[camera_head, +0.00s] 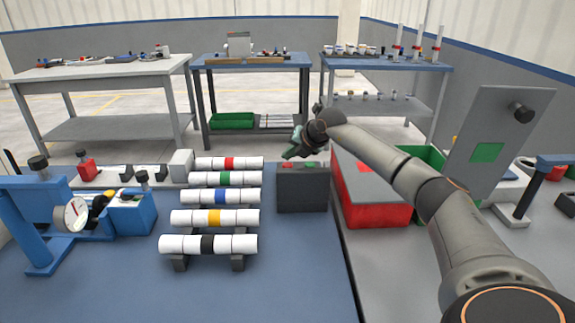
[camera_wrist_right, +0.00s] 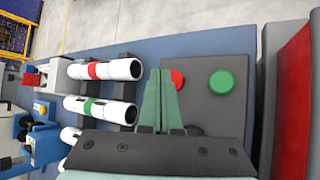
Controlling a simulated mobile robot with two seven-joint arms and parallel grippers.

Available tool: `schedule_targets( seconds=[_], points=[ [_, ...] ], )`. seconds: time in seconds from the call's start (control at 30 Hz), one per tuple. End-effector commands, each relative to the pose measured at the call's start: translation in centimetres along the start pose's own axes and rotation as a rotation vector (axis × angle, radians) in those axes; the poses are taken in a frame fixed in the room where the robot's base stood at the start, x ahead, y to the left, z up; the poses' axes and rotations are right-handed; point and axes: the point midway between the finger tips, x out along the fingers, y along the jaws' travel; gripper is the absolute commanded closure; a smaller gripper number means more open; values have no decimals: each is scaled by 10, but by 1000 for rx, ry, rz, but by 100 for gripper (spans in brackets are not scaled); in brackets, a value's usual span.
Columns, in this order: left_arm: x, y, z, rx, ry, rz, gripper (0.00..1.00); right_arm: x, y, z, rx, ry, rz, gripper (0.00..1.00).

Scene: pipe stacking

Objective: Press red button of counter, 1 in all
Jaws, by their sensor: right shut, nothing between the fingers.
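The counter is a dark grey box (camera_head: 302,192) at the back edge of the blue table, with a red button and a green button (camera_head: 310,165) on top. The red button (camera_head: 287,165) is at the left. In the right wrist view, the red button (camera_wrist_right: 178,80) is partly hidden by the fingers and the green button (camera_wrist_right: 222,82) is in full view. My right gripper (camera_head: 288,156) is shut and empty, above the left part of the counter. Its green fingers (camera_wrist_right: 160,74) lie together just left of the red button; contact cannot be told. My left gripper is out of view.
Several white pipes with coloured bands (camera_head: 210,218) lie on supports left of the counter. A red bin (camera_head: 375,215) stands close at its right. A blue fixture with a gauge (camera_head: 70,215) is at the far left. The front of the blue table (camera_head: 280,280) is clear.

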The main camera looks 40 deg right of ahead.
Motion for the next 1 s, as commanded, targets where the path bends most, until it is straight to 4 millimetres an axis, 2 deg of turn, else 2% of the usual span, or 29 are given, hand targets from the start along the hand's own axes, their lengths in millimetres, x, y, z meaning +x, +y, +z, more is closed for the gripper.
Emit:
schedule_targets(
  seconds=[1.0],
  points=[
    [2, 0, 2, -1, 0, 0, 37, 9, -7, -7, 0, 0, 0, 100]
  ],
)
